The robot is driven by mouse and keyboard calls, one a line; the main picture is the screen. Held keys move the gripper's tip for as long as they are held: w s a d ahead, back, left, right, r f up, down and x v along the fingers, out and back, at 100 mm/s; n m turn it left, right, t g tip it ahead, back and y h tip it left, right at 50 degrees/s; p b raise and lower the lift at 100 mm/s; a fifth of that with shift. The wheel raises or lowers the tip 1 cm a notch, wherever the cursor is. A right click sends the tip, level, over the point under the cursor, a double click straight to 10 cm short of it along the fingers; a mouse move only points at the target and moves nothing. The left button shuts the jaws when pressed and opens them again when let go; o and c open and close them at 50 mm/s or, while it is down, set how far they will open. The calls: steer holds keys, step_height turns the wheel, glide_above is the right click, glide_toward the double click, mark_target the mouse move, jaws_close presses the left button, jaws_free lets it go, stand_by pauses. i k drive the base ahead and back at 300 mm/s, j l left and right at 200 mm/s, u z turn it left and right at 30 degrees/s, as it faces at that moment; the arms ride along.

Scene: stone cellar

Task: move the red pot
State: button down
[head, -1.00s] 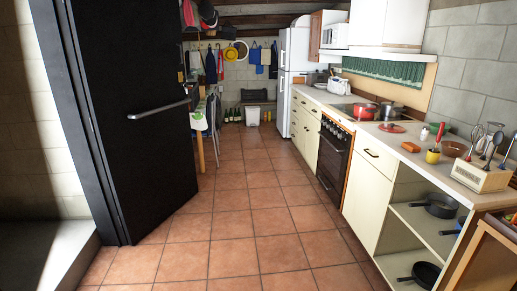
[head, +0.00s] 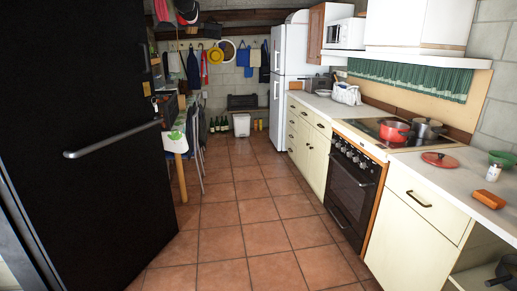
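The red pot (head: 394,131) stands on the stove top (head: 372,128) on the right, without a lid on it. A grey metal pot (head: 428,128) stands just to its right. A red lid (head: 440,160) lies flat on the white counter, nearer to me than the pot. My gripper is not in view, and none of my arm shows.
The tiled floor (head: 237,217) is clear down the middle. A large black door (head: 84,140) stands close on the left. The oven (head: 352,190) and cream cabinets line the right. A table (head: 176,145) stands beyond the door, and a white fridge (head: 290,75) farther back.

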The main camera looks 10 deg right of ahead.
mark_target(392, 131)
steer(key=i+z, duration=0.15)
steer(key=i, duration=0.8)
steer(key=i+j+z, duration=0.15)
steer(key=i, duration=0.75)
